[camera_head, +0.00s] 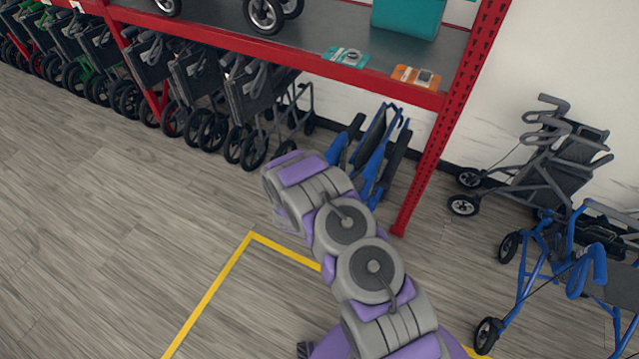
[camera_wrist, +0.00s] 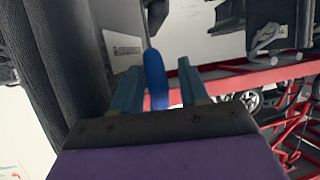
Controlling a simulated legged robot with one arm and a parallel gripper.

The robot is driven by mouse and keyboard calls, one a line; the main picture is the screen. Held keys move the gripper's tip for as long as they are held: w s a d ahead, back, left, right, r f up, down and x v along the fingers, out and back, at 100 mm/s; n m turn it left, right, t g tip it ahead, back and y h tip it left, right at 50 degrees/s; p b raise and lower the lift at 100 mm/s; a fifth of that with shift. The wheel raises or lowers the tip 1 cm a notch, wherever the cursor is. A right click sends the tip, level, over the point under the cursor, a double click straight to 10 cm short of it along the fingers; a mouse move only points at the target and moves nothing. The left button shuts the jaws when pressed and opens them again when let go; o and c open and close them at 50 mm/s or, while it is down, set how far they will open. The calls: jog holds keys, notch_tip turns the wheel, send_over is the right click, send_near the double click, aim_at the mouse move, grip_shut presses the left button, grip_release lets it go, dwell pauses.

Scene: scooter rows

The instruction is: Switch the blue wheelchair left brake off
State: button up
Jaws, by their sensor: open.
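The blue wheelchair (camera_head: 378,150) stands folded under the right end of the red shelf in the head view. My arm hides part of its lower left side. In the wrist view, my gripper (camera_wrist: 159,68) is open, with its two blue-grey fingers apart. A blue round-ended lever (camera_wrist: 154,75) shows in the gap between the fingers, nearer the left one. It looks like a brake handle, but I cannot tell which side's brake it is or its position. I cannot tell whether the fingers touch it. My gripper is hidden behind my arm in the head view.
A red shelf upright (camera_head: 440,140) stands just right of the wheelchair. Several folded dark walkers or chairs (camera_head: 245,95) line the left. A blue rollator (camera_head: 560,265) and a grey one (camera_head: 545,160) stand at right. Yellow tape (camera_head: 215,285) marks open floor at front.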

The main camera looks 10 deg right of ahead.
jog(key=shift+s, duration=0.1)
jog(key=p+v, duration=0.1)
jog(key=v, duration=1.6)
jog(key=shift+a, duration=0.1)
jog(key=a+r+g+y+b, duration=0.2)
jog(key=a+r+g+y, duration=0.3)
jog(key=a+r, duration=0.15)
jog(key=s+r+n+g+y, duration=0.2)
jog(key=s+r+g+y, duration=0.1)
jog(key=s+r, duration=0.55)
jog(key=s+d+r+n+g+b, duration=0.1)
jog(key=s+d+r, duration=0.3)
jog(key=s, duration=0.4)
jog(key=s+d+r+n+g+h+b, duration=0.1)
jog(key=s+d+r+g, duration=0.2)
jog(key=s, duration=0.6)
jog(key=s+d+r+n+g+h+b, duration=0.1)
jog(key=s+d+r, duration=0.5)
jog(key=s+d, duration=0.3)
jog(key=shift+s+r+g, duration=0.25)
jog(key=shift+r+g, duration=0.15)
